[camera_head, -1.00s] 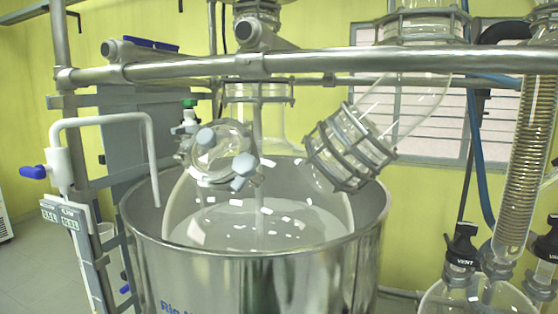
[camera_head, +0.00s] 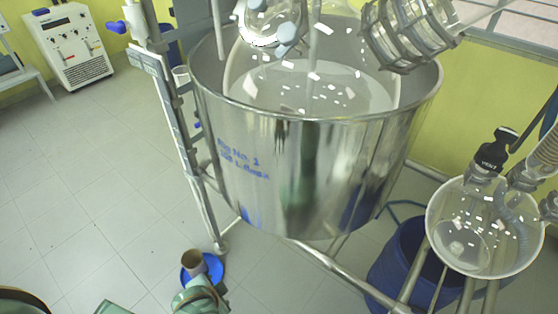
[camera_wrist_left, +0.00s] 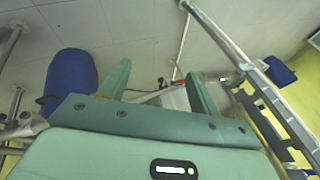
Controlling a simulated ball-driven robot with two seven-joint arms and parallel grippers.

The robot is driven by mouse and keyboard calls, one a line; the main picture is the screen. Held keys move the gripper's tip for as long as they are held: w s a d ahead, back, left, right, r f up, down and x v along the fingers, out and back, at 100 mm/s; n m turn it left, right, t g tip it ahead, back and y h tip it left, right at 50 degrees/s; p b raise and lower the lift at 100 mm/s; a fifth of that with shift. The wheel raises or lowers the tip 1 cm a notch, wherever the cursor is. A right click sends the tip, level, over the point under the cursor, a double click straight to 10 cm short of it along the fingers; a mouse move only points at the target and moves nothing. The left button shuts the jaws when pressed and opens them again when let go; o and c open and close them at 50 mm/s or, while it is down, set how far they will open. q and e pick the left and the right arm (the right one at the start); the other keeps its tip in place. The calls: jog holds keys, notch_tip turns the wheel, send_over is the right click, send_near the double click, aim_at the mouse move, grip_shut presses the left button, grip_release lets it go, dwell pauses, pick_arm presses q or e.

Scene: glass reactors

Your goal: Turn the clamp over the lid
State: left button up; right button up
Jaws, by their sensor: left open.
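The round glass lid (camera_head: 268,30) sits on the reactor port at the top of the head view, partly cut off by the frame edge. A pale blue-grey clamp knob (camera_head: 288,33) is at its lower right rim. Another pale knob is at the top edge. My left gripper (camera_wrist_left: 158,76) is open and empty in the left wrist view, its two green fingers apart over the floor. The lid and clamp do not show in that view. Green parts of mine show at the bottom of the head view. My right gripper cannot be made out.
The steel vessel (camera_head: 285,175) stands below the lid. A metal post (camera_head: 180,125) stands at its left, a glass flask (camera_head: 470,230) at its right. A blue drum (camera_wrist_left: 70,80) stands on the floor. Open floor lies left of the vessel.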

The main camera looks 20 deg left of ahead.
aim_at(284, 34)
pick_arm(q)
jog(key=w+d+r+n+t+h+p, duration=0.1)
jog(key=w+d+r+n+t+p, duration=0.4)
jog(key=r, duration=1.3)
jog(key=w+a+r+n+t+h+b, duration=0.1)
jog(key=w+r+t+h+b, duration=0.15)
jog(key=w+r, duration=1.05)
jog(key=w+d+r+n+t+h+p, duration=0.1)
jog(key=w+d+r+n+t+p, duration=0.3)
jog(key=r, duration=1.8)
jog(key=shift+m+t, duration=0.55)
jog(key=shift+m, duration=0.25)
jog(key=w, duration=1.3)
jog(key=shift+w+a+r+b, duration=0.1)
jog(key=shift+w+a+b, duration=0.2)
jog(key=c, duration=1)
pick_arm(e)
notch_tip(284, 34, up, 7)
jog(key=shift+w+d+r, duration=0.15)
jog(key=shift+w+d, duration=0.05)
